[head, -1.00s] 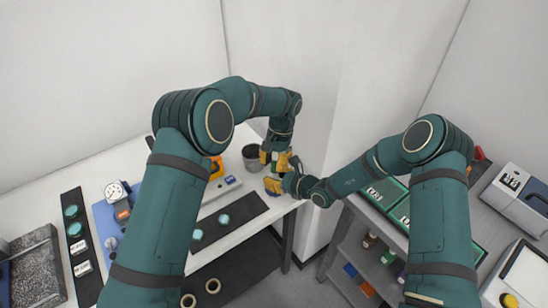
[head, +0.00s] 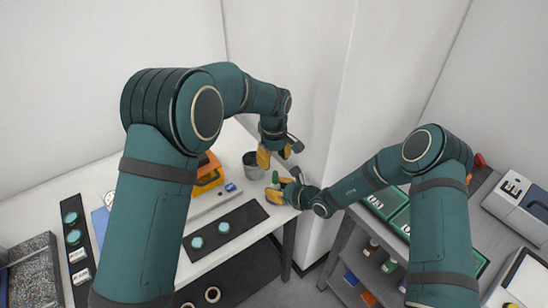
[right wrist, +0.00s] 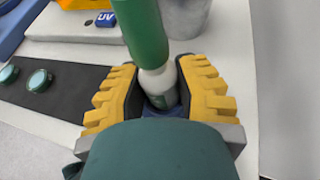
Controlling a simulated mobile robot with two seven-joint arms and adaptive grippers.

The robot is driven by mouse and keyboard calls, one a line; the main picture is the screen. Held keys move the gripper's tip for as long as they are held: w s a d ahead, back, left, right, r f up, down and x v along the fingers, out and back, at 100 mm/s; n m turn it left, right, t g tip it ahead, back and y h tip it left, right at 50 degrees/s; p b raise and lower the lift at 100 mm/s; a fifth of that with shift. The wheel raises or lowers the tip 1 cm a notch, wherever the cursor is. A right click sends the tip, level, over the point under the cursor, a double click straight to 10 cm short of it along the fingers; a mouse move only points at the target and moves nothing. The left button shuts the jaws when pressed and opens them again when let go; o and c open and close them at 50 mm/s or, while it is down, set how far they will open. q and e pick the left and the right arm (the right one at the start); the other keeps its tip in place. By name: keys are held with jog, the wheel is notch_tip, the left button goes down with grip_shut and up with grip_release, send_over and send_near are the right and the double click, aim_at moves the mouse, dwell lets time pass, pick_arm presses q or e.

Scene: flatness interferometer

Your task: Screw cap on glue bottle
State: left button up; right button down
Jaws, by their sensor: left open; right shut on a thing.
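The glue bottle (right wrist: 158,86) shows in the right wrist view as a pale, whitish body between the ribbed yellow fingers of my right gripper (right wrist: 160,72). A long green piece, which looks like the cap (right wrist: 143,32), stands on top of it, touching it. In the head view the green cap (head: 275,177) rises above my right gripper (head: 278,189), which is shut on the bottle near the table's right corner. The bottle's lower part is hidden. My left gripper (head: 274,155) is open and empty, above the cap and apart from it.
A grey cup (head: 252,166) stands close behind the grippers. An orange device (head: 208,176) and a blue UV-marked item (right wrist: 106,19) are to the left. A black mat with round discs (head: 237,219) lies in front. The wall is close on the right.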

aim_at(274, 172)
pick_arm(q)
jog(key=shift+w+f, duration=0.1)
jog(key=shift+f, duration=3.95)
grip_shut()
